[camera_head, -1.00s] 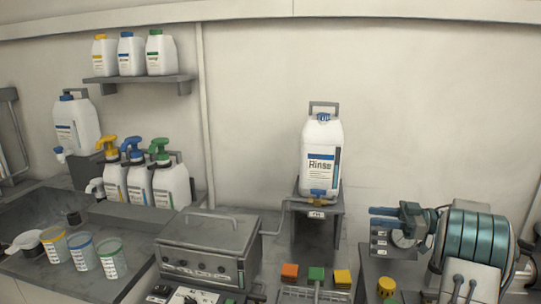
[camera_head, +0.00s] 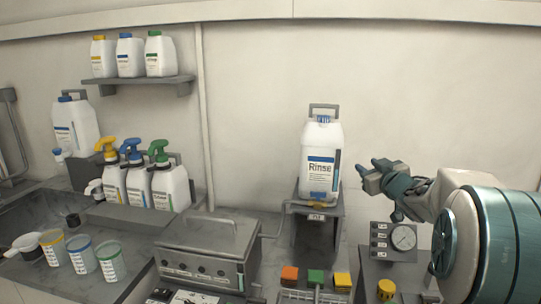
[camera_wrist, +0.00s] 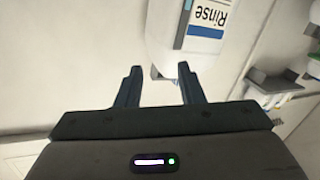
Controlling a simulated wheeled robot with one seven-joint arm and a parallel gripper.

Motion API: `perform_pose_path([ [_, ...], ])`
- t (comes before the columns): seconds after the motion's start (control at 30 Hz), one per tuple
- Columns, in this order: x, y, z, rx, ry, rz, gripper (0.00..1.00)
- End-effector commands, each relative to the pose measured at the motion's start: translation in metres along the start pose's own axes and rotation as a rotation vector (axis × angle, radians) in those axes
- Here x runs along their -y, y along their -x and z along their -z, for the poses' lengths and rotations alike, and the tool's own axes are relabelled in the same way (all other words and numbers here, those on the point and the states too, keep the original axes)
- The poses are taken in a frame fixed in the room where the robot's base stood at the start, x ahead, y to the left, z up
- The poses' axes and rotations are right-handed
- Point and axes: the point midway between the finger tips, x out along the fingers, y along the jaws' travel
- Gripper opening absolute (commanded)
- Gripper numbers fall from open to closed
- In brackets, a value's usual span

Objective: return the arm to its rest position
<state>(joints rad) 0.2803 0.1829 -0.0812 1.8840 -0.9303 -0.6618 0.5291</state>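My gripper (camera_head: 370,173) is raised at the right of the head view, in front of the wall and to the right of the white Rinse jug (camera_head: 321,160). In the wrist view my gripper (camera_wrist: 160,72) is open, with two dark fingers apart and nothing between them. The Rinse jug (camera_wrist: 190,35) shows upside down beyond the fingers, apart from them. My teal and white arm runs from the gripper to the lower right of the head view.
The jug stands on a grey stand (camera_head: 318,228). A pressure gauge panel (camera_head: 393,240) sits below my gripper. A grey metal box (camera_head: 208,245), several pump bottles (camera_head: 138,184) and measuring cups (camera_head: 82,254) are to the left. The wall area above my arm is clear.

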Motion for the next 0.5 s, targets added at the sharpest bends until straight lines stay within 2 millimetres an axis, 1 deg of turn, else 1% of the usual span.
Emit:
perform_pose_path([
  [0.03,0.004,0.011,0.002,0.049,-0.015,-0.048,0.35],
  [0.13,0.012,0.036,-0.008,0.171,-0.051,-0.137,0.35],
  [0.27,0.03,0.077,-0.03,0.356,-0.11,-0.214,0.35],
  [0.37,0.053,0.115,-0.051,0.511,-0.157,-0.238,0.35],
  [0.4,0.064,0.132,-0.059,0.575,-0.177,-0.239,0.35],
  [0.47,0.083,0.158,-0.073,0.675,-0.204,-0.231,0.35],
  [0.5,0.096,0.176,-0.082,0.742,-0.224,-0.22,0.35],
])
